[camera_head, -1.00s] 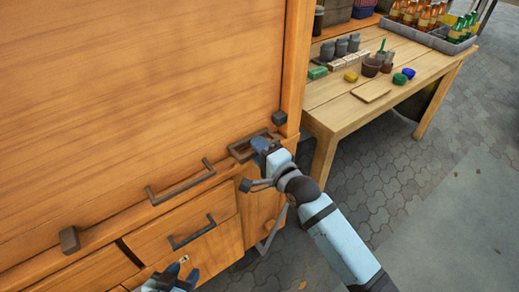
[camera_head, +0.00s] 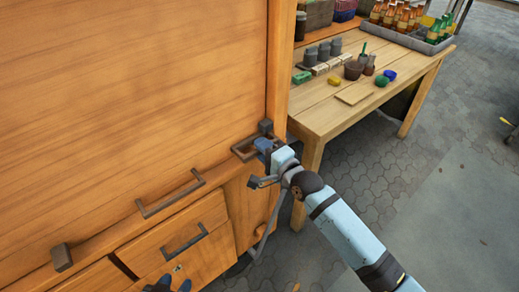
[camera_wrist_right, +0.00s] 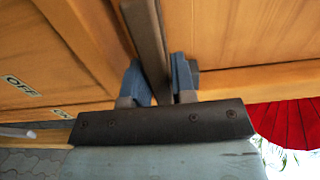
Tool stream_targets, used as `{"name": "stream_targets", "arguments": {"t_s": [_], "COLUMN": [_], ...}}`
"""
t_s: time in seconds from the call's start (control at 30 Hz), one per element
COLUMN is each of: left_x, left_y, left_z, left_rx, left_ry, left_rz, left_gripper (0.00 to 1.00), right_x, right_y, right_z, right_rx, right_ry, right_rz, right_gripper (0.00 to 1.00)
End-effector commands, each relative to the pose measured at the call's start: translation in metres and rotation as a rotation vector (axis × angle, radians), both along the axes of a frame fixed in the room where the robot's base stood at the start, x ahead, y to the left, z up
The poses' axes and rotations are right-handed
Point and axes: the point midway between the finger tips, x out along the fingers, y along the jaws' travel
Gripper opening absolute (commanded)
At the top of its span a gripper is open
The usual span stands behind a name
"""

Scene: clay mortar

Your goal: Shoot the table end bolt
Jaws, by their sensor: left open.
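A dark metal loop (camera_head: 240,153) sits low on the wooden cabinet front, at the corner nearest the table. It appears to be the table end bolt or its handle, but I cannot tell exactly. A small dark block (camera_head: 265,126) sits just above it. My right gripper (camera_head: 266,147) is at the loop. In the right wrist view its two blue fingers (camera_wrist_right: 160,82) stand on either side of a dark bar (camera_wrist_right: 148,35), apparently closed on it.
The cabinet has a long handle (camera_head: 170,194), a drawer handle (camera_head: 184,239) and another dark block (camera_head: 61,257) at left. The wooden table (camera_head: 318,118) with pots, blocks and a bottle tray (camera_head: 419,42) stands right of my right gripper. Paving (camera_head: 350,185) is open in front.

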Motion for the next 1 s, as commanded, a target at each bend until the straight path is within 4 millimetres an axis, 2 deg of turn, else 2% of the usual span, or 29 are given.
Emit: {"name": "stream_targets", "arguments": {"t_s": [0.03, 0.07, 0.1, 0.47, 0.57, 1.0], "left_x": [0.000, 0.000, 0.000, 0.000, 0.000, -0.001], "left_y": [0.000, 0.000, 0.000, 0.000, -0.001, 0.000], "left_z": [0.000, 0.001, 0.001, 0.002, 0.004, 0.007], "left_rx": [0.000, 0.000, -0.001, -0.002, -0.003, -0.007], "left_ry": [0.000, 0.000, 0.000, 0.000, 0.000, 0.011], "left_rz": [0.000, 0.000, 0.001, 0.000, 0.001, 0.005], "left_gripper": [0.44, 0.44, 0.44, 0.44, 0.44, 0.44], "right_x": [0.001, 0.001, 0.000, -0.007, -0.019, -0.095], "right_y": [-0.001, -0.001, 0.000, -0.004, -0.013, -0.069], "right_z": [0.000, 0.000, 0.000, 0.000, 0.000, 0.000], "right_rx": [-0.001, -0.001, -0.001, 0.000, 0.000, -0.002], "right_ry": [-0.001, -0.001, -0.001, 0.001, 0.003, 0.002], "right_rz": [-0.001, -0.001, 0.000, 0.001, 0.001, 0.001], "right_gripper": [0.37, 0.44, 0.44, 0.44, 0.44, 0.44]}}
